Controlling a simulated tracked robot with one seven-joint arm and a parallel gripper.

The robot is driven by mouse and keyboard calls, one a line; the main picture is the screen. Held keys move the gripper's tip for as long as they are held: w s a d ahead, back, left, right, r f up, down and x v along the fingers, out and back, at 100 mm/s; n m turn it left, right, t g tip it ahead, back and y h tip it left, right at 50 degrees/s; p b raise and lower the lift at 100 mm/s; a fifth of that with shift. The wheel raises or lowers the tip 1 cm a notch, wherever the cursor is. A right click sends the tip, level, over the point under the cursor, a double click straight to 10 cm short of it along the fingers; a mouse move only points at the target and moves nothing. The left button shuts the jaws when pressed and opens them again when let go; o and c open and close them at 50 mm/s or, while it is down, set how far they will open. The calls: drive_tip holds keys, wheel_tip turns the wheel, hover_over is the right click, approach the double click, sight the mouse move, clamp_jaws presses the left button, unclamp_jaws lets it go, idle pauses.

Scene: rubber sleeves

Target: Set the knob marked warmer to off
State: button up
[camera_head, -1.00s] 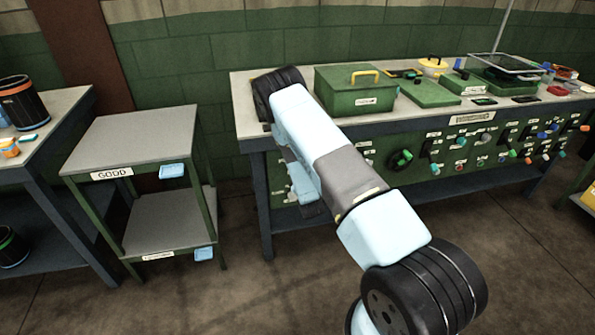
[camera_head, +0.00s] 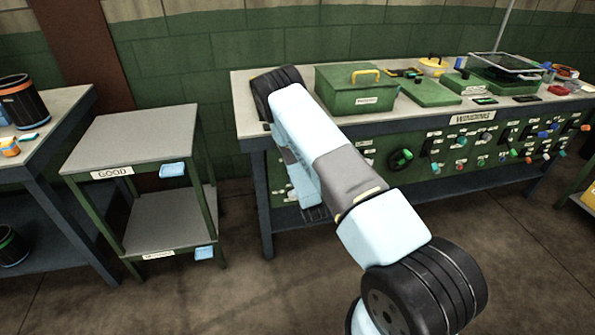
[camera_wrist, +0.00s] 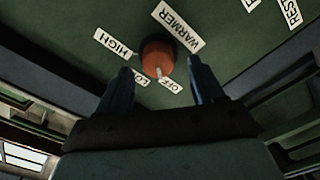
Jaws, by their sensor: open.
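The orange-red warmer knob (camera_wrist: 157,50) is on a green panel in the upper middle of the wrist view. A WARMER label (camera_wrist: 178,29) lies beside it, with HIGH (camera_wrist: 113,42), LOW (camera_wrist: 140,77) and OFF (camera_wrist: 171,86) labels around it. A pale mark on the knob's lower edge points down, close to the OFF label. My gripper (camera_wrist: 160,66) is open. One dark finger is on each side of the knob, with gaps visible; I cannot tell the depth. In the head view my arm covers this knob and most of the gripper.
The green panel (camera_head: 376,152) with several other knobs fronts the workbench. A green box (camera_head: 352,100) with a yellow handle stands on the bench. A grey two-level stand (camera_head: 135,135) marked GOOD is to the left. Open floor lies in front.

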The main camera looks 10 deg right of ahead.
drive_tip(key=s, duration=1.1)
drive_tip(key=shift+s, duration=0.25)
